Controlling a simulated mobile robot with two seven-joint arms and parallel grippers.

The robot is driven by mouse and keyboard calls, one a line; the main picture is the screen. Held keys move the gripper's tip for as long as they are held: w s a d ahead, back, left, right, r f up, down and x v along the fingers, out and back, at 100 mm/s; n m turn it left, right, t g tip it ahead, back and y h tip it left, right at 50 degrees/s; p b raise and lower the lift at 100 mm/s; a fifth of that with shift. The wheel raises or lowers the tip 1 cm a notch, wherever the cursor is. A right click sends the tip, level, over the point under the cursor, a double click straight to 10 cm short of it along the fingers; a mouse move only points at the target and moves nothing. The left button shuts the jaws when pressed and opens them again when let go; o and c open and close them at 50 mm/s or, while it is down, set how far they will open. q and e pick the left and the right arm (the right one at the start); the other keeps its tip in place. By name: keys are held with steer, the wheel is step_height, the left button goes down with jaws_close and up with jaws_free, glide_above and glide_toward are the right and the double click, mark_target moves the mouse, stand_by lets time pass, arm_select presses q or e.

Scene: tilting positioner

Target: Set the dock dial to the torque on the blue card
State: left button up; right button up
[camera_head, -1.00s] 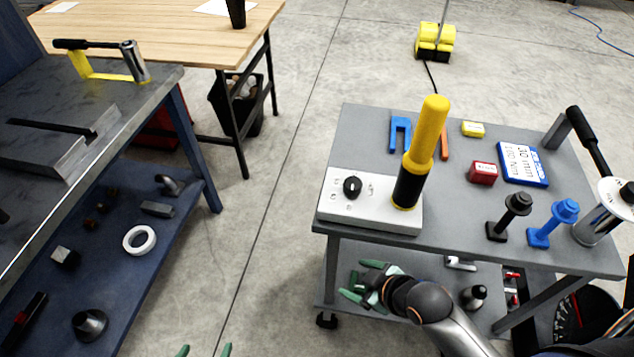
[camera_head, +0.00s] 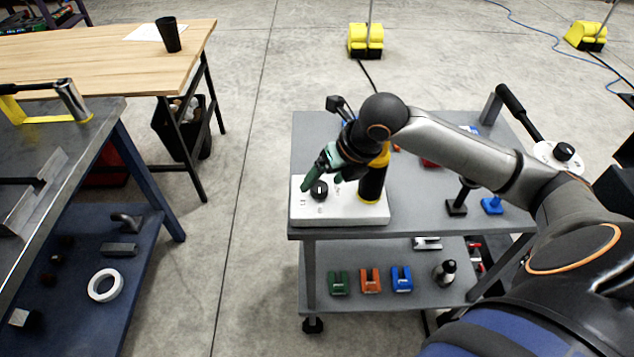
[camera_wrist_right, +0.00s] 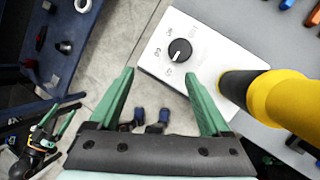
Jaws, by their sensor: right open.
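The dock (camera_head: 345,212) is a white box at the cart's near left corner. Its black dial (camera_head: 319,190) shows clearly in the right wrist view (camera_wrist_right: 180,50), ringed by small labels I cannot read; its white mark points toward the picture's bottom. A yellow and black tool (camera_head: 372,186) stands upright in the dock. My right gripper (camera_head: 322,181) is open and empty above the dial, apart from it in the wrist view. The blue card (camera_head: 470,129) is almost wholly hidden behind my right arm. My left gripper (camera_wrist_right: 60,110) shows only in the wrist view, fingers apart.
A blue-legged bench (camera_head: 140,185) stands left, with clear floor between.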

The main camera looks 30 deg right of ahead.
mark_target(319, 186)
steer(key=d+r+n, duration=0.3)
steer(key=r+n, duration=0.1)
steer(key=r, duration=0.1)
steer(key=shift+g+h, duration=0.3)
steer(key=shift+h, duration=0.2)
steer(key=x, duration=1.2)
steer(key=shift+f, duration=0.4)
jaws_close()
